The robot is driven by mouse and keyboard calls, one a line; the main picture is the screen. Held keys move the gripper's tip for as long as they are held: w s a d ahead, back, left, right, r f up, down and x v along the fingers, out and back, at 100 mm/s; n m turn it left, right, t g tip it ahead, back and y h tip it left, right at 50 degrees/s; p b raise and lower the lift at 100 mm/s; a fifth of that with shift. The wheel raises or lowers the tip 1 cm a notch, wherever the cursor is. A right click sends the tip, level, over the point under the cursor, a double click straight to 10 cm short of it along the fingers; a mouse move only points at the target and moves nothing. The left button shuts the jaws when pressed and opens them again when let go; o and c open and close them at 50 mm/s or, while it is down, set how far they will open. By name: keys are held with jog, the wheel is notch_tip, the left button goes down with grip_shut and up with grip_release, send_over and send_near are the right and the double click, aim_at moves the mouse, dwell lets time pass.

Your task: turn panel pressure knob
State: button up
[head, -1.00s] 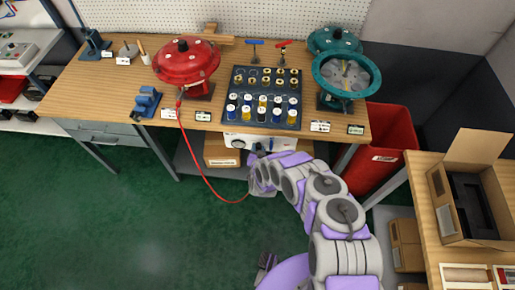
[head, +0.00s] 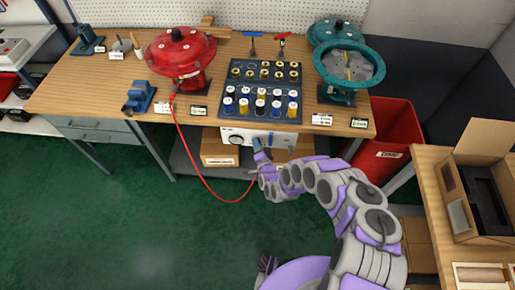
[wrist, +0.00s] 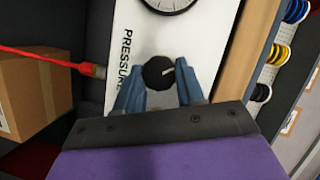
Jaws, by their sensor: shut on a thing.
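The black pressure knob (wrist: 158,72) sits on a white panel (wrist: 128,35) marked "PRESSURE", just below a round dial gauge (wrist: 168,3). A white pointer line on the knob points to the right and slightly up in the wrist view. My gripper (wrist: 157,75) is shut on the knob, with one blue finger on each side. In the head view the white panel (head: 233,136) hangs under the bench's front edge, and my gripper (head: 259,147) reaches its front. The knob cannot be made out there behind the gripper.
A red hose (head: 190,160) runs from the red valve actuator (head: 180,50) down to the panel, left of my gripper. The wooden bench (head: 100,80) overhangs the panel. A cardboard box (head: 218,153) stands on the shelf below. A red bin (head: 385,140) stands to the right.

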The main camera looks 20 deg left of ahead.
jog(key=shift+s+d+f+m+b, duration=0.1)
jog(key=shift+f+m+b, duration=0.15)
jog(key=shift+m+b, duration=0.2)
dwell(0.3)
jog(key=o, duration=0.8)
jog(key=shift+c, duration=0.2)
jog(key=shift+o, duration=1.4)
jog(key=shift+r, duration=0.1)
jog(key=p+v, duration=0.3)
jog(key=v, duration=1.4)
jog(key=shift+f, duration=0.35)
jog(key=shift+d, duration=0.1)
